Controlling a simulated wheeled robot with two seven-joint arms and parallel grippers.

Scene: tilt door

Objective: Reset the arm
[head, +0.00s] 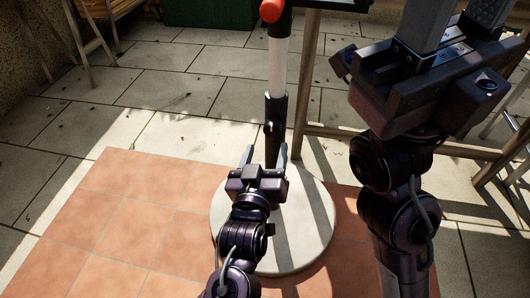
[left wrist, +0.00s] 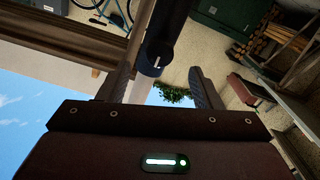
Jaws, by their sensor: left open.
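My left gripper (head: 265,152) is open in front of a pole (head: 276,75) with a black lower part, a white middle and an orange-red top. The pole stands at a round white base on the floor. In the left wrist view a dark cylindrical part (left wrist: 160,50) appears between the open fingers (left wrist: 163,76), with nothing visibly clamped. How near the fingers are to it is hard to tell. My right gripper (head: 456,14) is raised large at the upper right. Its two fingers stand apart, with tips cut off by the top edge and no object visible between them.
A wooden frame (head: 305,85) stands behind and right of the pole. The round white base (head: 300,225) sits on terracotta tiles (head: 120,225). Wooden furniture legs (head: 85,40) and a green box (head: 210,12) are at the back. Grey paving (head: 150,85) at the left is mostly clear.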

